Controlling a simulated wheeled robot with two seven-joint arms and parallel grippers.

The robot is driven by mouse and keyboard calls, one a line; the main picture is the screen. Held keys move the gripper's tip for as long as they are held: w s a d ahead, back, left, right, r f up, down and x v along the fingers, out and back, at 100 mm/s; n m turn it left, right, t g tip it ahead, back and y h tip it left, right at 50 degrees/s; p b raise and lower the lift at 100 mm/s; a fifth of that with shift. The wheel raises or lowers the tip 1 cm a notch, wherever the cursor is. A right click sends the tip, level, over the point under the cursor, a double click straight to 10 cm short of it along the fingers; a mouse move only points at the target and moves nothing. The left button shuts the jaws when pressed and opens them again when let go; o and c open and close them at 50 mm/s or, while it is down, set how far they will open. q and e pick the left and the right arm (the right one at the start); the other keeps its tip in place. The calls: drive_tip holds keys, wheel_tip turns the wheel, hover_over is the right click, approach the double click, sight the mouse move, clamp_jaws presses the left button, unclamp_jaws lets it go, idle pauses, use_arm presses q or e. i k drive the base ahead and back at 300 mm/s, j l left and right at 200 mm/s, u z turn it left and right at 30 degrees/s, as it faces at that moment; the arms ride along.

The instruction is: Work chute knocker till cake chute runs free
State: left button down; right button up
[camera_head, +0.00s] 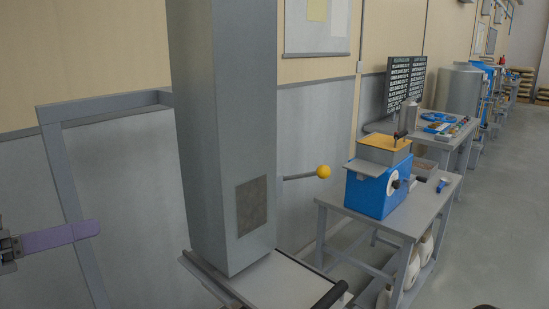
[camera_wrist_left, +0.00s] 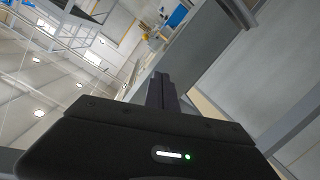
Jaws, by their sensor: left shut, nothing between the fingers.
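The cake chute (camera_head: 225,130) is a tall grey square column in the middle of the head view, with a dark brownish panel (camera_head: 252,205) low on its face. The knocker is a thin grey lever with a yellow ball (camera_head: 323,171), sticking out to the right from behind the chute. My left gripper (camera_head: 14,246) is at the far left edge of the head view, well apart from the chute and the knocker. Its dark fingers (camera_wrist_left: 161,90) are together and empty in the left wrist view. My right gripper does not show.
Below the chute is a pale-topped conveyor (camera_head: 280,285). A bench (camera_head: 425,205) with a blue machine (camera_head: 370,192) stands right. Floor is clear at far right.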

sight(324, 172)
drive_tip(key=i+l, duration=0.7)
drive_tip(key=l, duration=0.25)
